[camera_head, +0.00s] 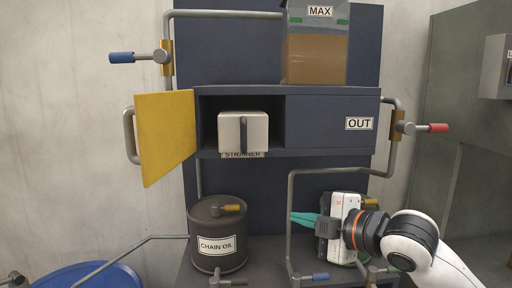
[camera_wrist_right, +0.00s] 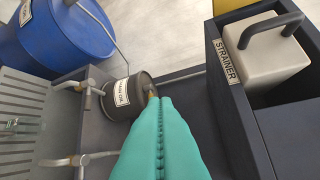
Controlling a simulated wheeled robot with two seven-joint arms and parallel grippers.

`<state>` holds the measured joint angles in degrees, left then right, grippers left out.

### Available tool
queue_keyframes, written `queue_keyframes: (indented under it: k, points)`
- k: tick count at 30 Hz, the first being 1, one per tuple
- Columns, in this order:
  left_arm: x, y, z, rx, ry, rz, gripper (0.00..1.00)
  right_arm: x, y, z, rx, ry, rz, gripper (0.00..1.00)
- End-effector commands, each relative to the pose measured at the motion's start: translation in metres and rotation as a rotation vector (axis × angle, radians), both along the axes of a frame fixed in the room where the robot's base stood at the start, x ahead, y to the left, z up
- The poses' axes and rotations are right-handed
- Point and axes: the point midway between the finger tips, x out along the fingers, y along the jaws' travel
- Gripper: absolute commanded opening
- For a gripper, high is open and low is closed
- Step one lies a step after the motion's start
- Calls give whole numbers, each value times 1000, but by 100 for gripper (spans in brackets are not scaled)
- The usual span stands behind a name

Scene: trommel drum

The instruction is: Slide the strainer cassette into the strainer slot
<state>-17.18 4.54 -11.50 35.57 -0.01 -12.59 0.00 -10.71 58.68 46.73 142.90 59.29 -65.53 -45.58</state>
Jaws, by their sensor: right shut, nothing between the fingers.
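The strainer cassette (camera_head: 242,131) is a light grey block with a dark upright handle. It sits in the open compartment of the dark blue cabinet, the strainer slot (camera_head: 207,107), its front face showing near the opening above the STRAINER label (camera_head: 243,155). The cassette (camera_wrist_right: 262,58) also shows at the upper right of the right wrist view; how deep it sits is hard to tell. My right gripper (camera_head: 291,218), with teal fingers, is shut and empty, below and to the right of the cassette and apart from it. My left gripper is not in view.
A yellow door (camera_head: 165,136) stands open left of the slot. A dark CHAIN OIL drum (camera_head: 217,234) stands below, left of my right gripper. Grey pipes with blue, red and yellow valve handles surround the cabinet. A blue barrel (camera_head: 88,276) is at lower left.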

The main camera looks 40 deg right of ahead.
Motion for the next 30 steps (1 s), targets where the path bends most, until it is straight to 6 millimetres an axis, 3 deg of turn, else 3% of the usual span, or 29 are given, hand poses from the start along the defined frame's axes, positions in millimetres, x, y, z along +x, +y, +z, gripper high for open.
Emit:
queue_keyframes:
  k: [1,3,7,10,14,20,28,30]
  points:
    - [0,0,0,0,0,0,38,-8,10,41,-87,-88,54,0]
    - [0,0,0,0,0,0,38,-20,23,80,-173,-176,114,0]
    - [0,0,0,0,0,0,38,-36,39,117,-261,-265,176,0]
    - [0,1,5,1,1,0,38,-36,44,126,-279,-283,190,0]
    - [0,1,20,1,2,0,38,-22,47,129,-276,-277,191,0]
    - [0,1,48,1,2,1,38,15,56,128,-281,-274,193,0]
    - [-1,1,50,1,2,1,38,61,67,122,-282,-275,191,0]
    - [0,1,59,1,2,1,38,71,59,125,-274,-274,187,0]
